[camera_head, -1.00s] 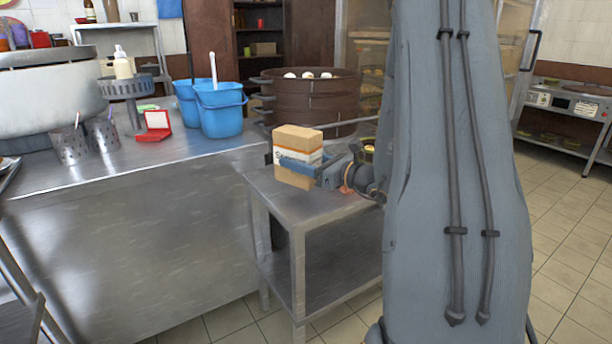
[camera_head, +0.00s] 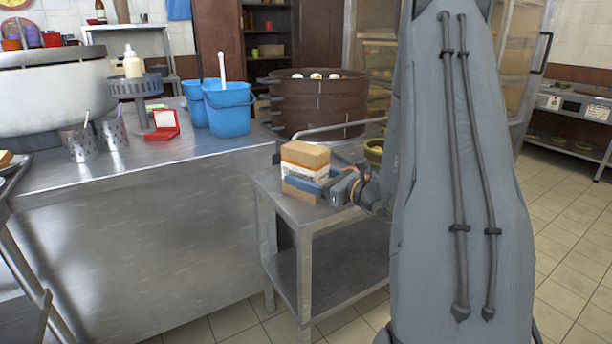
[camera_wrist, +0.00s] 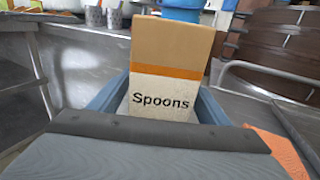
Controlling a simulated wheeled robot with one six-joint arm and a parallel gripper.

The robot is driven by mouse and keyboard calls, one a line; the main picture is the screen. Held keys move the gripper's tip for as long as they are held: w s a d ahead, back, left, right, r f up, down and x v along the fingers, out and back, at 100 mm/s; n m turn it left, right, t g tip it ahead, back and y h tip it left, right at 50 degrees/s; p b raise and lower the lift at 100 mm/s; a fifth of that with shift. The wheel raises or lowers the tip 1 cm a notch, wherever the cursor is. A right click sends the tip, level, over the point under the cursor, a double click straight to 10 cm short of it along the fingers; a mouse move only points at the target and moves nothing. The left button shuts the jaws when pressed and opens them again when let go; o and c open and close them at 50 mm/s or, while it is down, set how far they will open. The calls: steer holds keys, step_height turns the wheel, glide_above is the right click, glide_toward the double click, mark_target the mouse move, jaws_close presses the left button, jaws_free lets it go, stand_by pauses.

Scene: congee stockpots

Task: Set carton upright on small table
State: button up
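The tan carton (camera_head: 306,158) has an orange stripe and a white band, and stands upright over the near part of the small metal table (camera_head: 330,223). In the wrist view the carton (camera_wrist: 170,48) reads "Spoons" the right way up. My gripper (camera_head: 304,186) comes in low from the right, with blue fingers along the carton's lower sides. In the wrist view the fingers of my gripper (camera_wrist: 160,100) lie on both sides of the carton and look closed on it. The carton's base is at or just above the tabletop; contact is hard to tell.
A long steel counter (camera_head: 150,190) stands left of the table, with blue buckets (camera_head: 228,110), metal cups and a red box (camera_head: 162,125). Brown steamers (camera_head: 318,100) stand behind. A metal rail (camera_head: 340,126) runs behind the carton. An orange item (camera_wrist: 278,150) lies beside my gripper.

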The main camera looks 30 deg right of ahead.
steer(key=shift+r, duration=0.15)
steer(key=p+v, duration=0.1)
steer(key=v, duration=1.1)
steer(key=shift+s, duration=0.15)
